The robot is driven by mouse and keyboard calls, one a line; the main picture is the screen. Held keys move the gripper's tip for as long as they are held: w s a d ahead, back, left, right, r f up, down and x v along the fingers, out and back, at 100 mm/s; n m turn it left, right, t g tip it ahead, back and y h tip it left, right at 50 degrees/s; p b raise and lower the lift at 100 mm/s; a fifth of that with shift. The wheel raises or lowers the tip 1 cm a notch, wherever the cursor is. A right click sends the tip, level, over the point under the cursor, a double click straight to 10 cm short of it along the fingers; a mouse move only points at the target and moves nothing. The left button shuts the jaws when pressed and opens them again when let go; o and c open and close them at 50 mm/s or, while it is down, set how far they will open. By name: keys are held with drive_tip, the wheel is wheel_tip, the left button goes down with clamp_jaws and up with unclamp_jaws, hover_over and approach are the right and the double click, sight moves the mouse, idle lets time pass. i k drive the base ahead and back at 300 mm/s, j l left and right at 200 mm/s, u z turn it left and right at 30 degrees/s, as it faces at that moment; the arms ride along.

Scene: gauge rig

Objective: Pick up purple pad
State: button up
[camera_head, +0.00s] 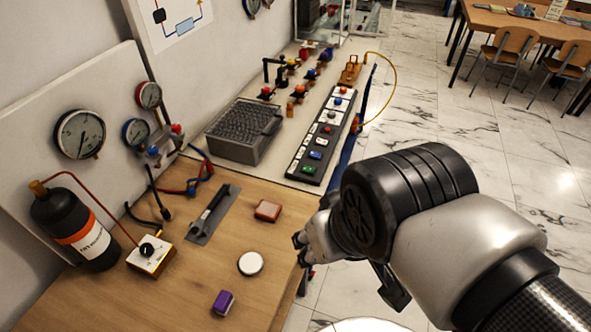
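The purple pad (223,302) is a small block with a purple top and a pale side. It lies on the wooden bench top (190,292), near the bottom of the view. My gripper (299,250) is at the bench's right edge, above and to the right of the pad, and apart from it. My arm comes in from the lower right and its thick black and white links hide much of the gripper. I cannot make out whether the fingers are apart or closed. Nothing covers the purple pad.
A round white pad (250,263) and a red pad (268,210) lie near the purple pad. A wrench on a grey plate (213,214), a yellow-white box with a black knob (151,256) and a black cylinder (75,228) stand left. Bare wood surrounds the purple pad.

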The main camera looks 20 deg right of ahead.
sight(223, 305)
drive_tip(key=j+u, duration=0.3)
drive_tip(key=k+j+u, duration=0.1)
drive_tip(key=u, duration=0.25)
drive_tip(key=l+u, duration=1)
